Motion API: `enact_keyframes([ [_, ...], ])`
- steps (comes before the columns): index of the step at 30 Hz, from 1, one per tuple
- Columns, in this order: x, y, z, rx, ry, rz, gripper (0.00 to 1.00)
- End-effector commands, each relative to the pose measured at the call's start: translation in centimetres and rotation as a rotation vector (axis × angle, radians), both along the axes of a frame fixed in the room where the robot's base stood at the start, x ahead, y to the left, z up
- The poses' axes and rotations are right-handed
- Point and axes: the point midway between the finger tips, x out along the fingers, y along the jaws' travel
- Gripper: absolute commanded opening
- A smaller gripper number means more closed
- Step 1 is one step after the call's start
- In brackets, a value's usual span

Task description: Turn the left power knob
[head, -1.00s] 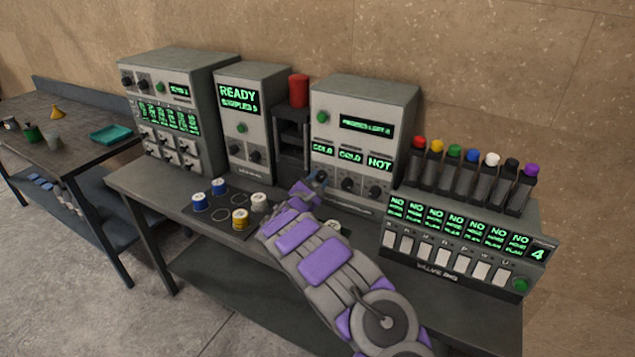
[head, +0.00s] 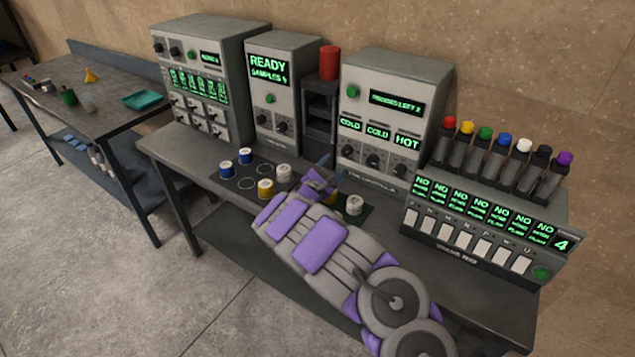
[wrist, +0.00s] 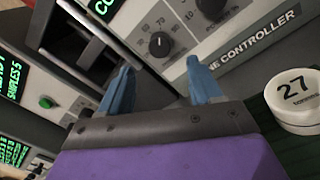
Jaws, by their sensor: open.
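The press controller (head: 388,115) is a grey box with a green button, a message screen and three small screens reading COLD, COLD and HOT above a row of dark knobs. The left knob (head: 347,150) is at the left end of that row; it also shows in the wrist view (wrist: 159,45) as a round black knob with a light pointer mark and a printed scale. My gripper (head: 332,168) is open and empty in front of the controller.
A white spool marked 27 (wrist: 296,95) stands close to the right of my gripper. Blue, yellow and white spools sit on a dark mat (head: 232,182) to the left. A black rack with a red cylinder (head: 329,63) adjoins the controller's left side.

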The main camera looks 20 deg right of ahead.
Motion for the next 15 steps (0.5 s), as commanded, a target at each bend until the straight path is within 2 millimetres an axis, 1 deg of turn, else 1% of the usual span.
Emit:
enact_keyframes([
  [1,-0.7,1.0,0.3,-0.005,0.001,0.004,0.64],
  [3,-1.6,2.4,0.1,-0.003,0.002,0.005,0.64],
  [9,-4.2,5.4,-0.1,-0.002,0.000,0.004,0.64],
  [12,-5.1,6.4,-0.2,0.000,0.000,0.004,0.64],
  [15,-5.7,7.1,-0.4,0.001,0.001,0.002,0.64],
])
